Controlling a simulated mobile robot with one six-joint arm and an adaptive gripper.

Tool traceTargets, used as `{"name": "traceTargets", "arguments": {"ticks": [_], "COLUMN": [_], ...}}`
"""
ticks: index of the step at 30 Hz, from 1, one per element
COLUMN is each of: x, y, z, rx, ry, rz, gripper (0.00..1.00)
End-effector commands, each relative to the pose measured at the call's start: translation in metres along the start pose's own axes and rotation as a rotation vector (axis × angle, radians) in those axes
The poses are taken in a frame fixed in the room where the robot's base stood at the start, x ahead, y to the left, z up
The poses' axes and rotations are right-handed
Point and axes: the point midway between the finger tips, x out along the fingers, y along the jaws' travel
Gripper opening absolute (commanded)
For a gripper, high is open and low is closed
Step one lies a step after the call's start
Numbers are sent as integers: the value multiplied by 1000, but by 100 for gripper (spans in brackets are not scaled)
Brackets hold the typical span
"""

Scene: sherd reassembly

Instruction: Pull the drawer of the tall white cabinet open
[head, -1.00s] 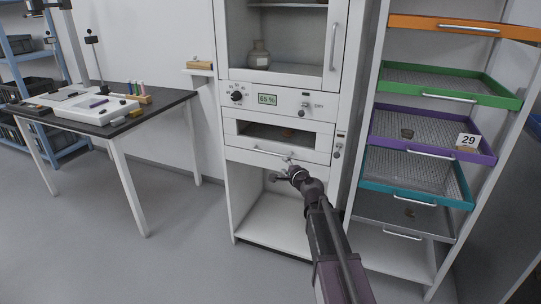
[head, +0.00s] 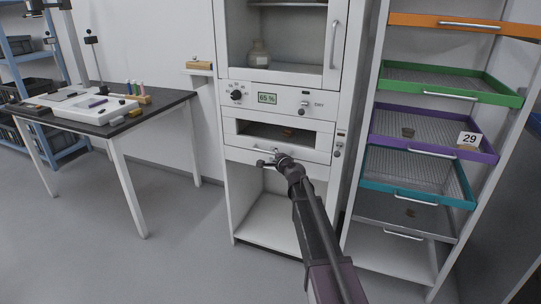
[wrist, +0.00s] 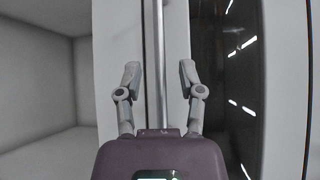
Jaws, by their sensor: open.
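The tall white cabinet (head: 346,90) stands in the middle of the head view. Its drawer (head: 310,153) has a dark window and a horizontal bar handle (head: 250,150) along its lower front, and it looks shut. My gripper (head: 268,160) is at that handle. In the wrist view the handle (wrist: 155,50) runs upright between the two spread fingers of my gripper (wrist: 160,78). The fingers stand apart on either side of the bar, with gaps. Whether either fingertip touches the drawer front cannot be told.
Above the drawer is a control panel with a knob (head: 237,96) and a 65 % display (head: 267,98). An open compartment (head: 268,222) lies below. A rack with coloured trays (head: 480,154) stands close on the right. A dark-topped table (head: 160,107) stands left, with free floor (head: 175,250) between.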

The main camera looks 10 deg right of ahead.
Motion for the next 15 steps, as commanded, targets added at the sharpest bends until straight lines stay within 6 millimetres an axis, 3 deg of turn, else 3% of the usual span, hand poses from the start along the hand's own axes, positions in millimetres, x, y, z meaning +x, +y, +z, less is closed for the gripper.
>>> {"name": "traceTargets", "arguments": {"ticks": [6, 15], "x": [22, 26], "y": [0, 0], "z": [0, 0], "rx": [-1, 0], "ry": [-1, -1], "rz": [0, 0], "gripper": [50, 50]}}
